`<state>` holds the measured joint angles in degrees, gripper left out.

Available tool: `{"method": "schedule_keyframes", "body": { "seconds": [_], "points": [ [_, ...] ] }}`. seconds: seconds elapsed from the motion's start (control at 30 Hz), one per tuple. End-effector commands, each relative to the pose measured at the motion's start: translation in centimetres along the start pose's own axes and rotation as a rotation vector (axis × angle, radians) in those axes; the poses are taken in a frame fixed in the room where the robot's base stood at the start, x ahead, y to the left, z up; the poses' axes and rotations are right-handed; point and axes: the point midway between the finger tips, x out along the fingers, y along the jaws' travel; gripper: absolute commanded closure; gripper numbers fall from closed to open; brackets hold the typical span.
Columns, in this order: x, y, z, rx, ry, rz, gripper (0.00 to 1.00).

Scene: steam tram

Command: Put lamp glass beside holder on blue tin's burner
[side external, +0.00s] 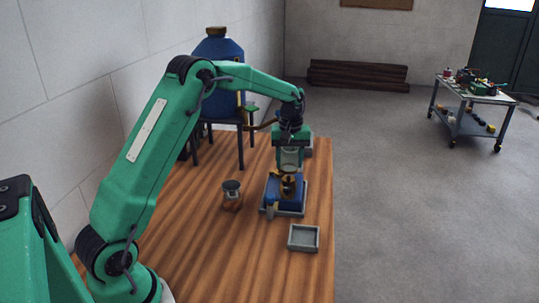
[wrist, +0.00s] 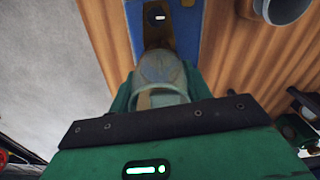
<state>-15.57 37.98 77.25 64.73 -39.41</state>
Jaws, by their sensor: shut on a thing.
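My gripper (side external: 291,152) is shut on the lamp glass (side external: 291,159), a pale see-through chimney held upright. In the wrist view the glass (wrist: 160,72) sits between the two green fingers. The blue tin (side external: 287,194) stands in a shallow grey tray on the table, directly below. Its brass-coloured burner (side external: 288,180) is just under the lower end of the glass; I cannot tell whether they touch. In the wrist view, the blue tin (wrist: 172,12) lies beyond the glass, which partly hides the burner (wrist: 158,40).
A dark grey cup-like piece on a brown round base, perhaps the holder (side external: 232,197), stands left of the tin. A small empty grey tray (side external: 303,239) lies in front. A large blue tank (side external: 218,62) on legs stands behind. The wooden table (side external: 215,255) is clear at the front.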

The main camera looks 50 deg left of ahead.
Motion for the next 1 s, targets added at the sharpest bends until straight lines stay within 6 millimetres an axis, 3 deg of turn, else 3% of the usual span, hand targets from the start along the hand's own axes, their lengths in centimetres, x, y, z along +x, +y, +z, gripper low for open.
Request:
{"method": "schedule_keyframes", "body": {
  "seconds": [1.0],
  "points": [
    [1.3,0.0,0.0,0.000,0.000,0.000,0.75]
  ]
}}
